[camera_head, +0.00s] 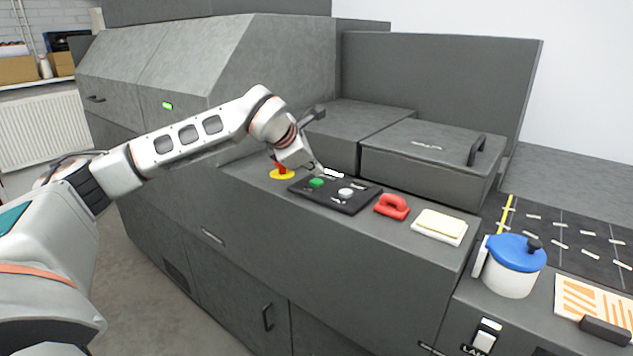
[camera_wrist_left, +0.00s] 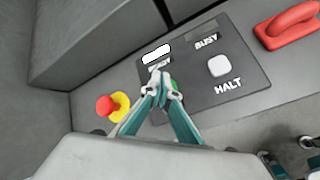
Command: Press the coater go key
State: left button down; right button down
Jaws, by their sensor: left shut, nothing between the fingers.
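The black control panel (camera_head: 359,202) lies on the grey machine's front ledge. It bears a green key (camera_head: 316,183), a white key (camera_head: 346,193) and a lit white lamp (camera_head: 334,173). In the left wrist view the white key (camera_wrist_left: 219,66) is marked HALT, and the green key (camera_wrist_left: 174,86) is mostly hidden behind my fingers, its label unseen. My left gripper (camera_head: 317,168) is shut and empty, its fingertips right by the green key and the lit lamp (camera_wrist_left: 156,53). Whether they touch the key I cannot tell.
A red mushroom button on a yellow base (camera_head: 283,174) sits just left of the panel. A red handle (camera_head: 392,206) and a cream pad (camera_head: 440,226) lie to its right. A blue-lidded white pot (camera_head: 511,277) stands further right. Machine housing rises behind.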

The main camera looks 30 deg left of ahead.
pick_arm(q)
jog(key=shift+f, duration=0.45)
dwell(0.3)
